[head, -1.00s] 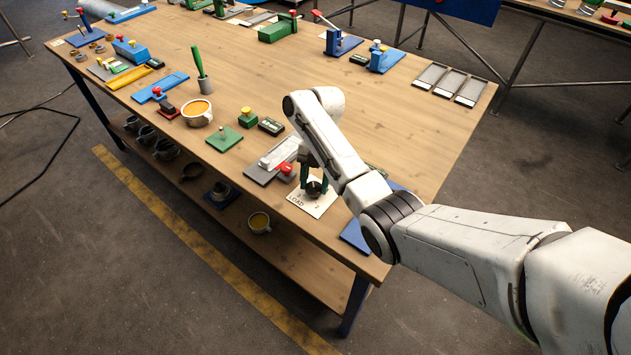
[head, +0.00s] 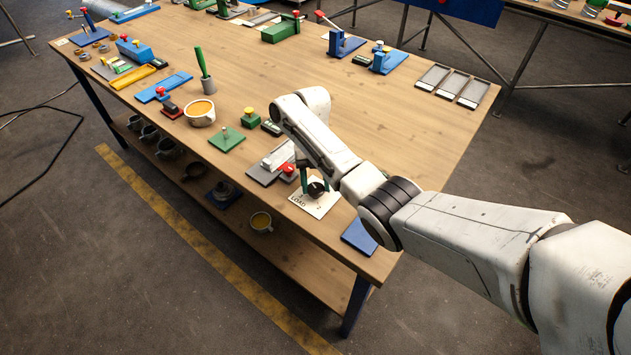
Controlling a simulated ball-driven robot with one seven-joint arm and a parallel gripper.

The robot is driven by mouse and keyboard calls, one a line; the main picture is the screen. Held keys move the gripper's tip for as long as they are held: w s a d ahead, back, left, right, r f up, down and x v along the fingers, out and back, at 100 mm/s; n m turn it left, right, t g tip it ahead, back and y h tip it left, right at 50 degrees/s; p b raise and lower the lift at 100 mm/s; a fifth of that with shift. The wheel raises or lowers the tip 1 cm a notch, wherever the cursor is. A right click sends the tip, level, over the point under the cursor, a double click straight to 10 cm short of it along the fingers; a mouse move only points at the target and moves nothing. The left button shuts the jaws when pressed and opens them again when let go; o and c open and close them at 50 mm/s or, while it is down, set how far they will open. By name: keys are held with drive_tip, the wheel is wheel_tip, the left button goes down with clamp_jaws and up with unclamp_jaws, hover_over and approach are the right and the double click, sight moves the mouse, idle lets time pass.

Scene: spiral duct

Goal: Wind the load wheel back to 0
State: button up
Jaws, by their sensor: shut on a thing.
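The load wheel (head: 317,190) is a small dark round knob. It stands on a white plate (head: 325,207) printed "LOAD", near the front edge of the wooden table. A numeral on the plate is too small to read surely, and the wheel's pointer cannot be made out. My gripper (head: 316,186) has dark green fingers that point down onto the wheel. It is shut on the wheel, with a finger showing at its left side. My arm hides part of the wheel's far side.
Beside the plate are a grey fixture with a red knob (head: 287,170) and a blue plate (head: 359,237). An orange-filled cup (head: 198,112) and a green plate with a post (head: 226,139) stand farther left. The table's (head: 440,130) right part is mostly bare.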

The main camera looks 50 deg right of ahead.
drive_tip(key=o, duration=1)
drive_tip(key=p+v, duration=0.3)
drive_tip(key=v, duration=0.7)
drive_tip(key=shift+w+r, duration=0.1)
drive_tip(key=shift+r, duration=0.25)
